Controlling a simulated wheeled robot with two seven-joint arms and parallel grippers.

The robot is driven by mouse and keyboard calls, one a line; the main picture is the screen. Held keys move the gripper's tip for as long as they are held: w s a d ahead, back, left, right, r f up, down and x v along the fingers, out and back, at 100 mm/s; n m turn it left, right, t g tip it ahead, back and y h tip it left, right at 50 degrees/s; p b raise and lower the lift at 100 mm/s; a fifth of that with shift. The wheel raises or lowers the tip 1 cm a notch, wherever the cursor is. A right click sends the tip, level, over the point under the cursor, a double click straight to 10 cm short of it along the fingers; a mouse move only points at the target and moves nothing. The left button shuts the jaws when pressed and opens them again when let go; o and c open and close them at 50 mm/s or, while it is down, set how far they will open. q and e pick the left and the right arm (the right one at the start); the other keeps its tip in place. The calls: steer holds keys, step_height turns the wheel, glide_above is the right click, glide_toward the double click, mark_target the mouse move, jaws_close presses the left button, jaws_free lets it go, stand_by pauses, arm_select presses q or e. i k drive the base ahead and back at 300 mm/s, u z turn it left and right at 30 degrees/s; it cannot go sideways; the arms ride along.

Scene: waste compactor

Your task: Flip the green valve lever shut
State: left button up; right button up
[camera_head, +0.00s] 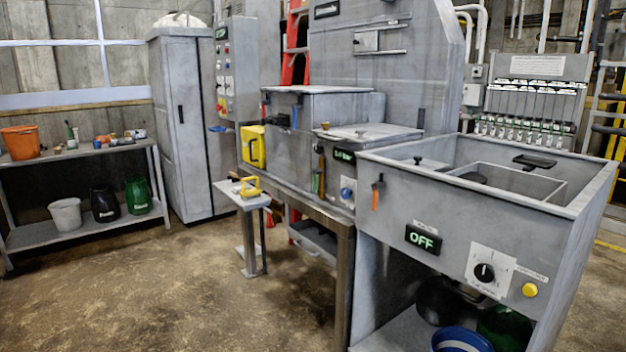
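A small green lever-like handle (316,182) hangs downward on the front of the middle grey machine, left of a blue knob. It is small in the view, and I cannot tell for certain that it is the valve lever or how its valve stands. An orange-handled lever (375,196) hangs downward on the left end of the nearer grey tank's front. Neither of my grippers shows in the head view.
The grey tank (480,215) with an OFF display stands at right. A small side table (241,196) holds a yellow object. A metal shelf (95,225) with buckets stands at far left. The concrete floor (190,290) at front left is clear.

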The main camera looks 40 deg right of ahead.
mark_target(316, 171)
steer(key=z, duration=0.35)
steer(key=i, duration=0.8)
steer(key=z, duration=1.05)
steer(key=i, duration=1.4)
steer(key=z, duration=0.35)
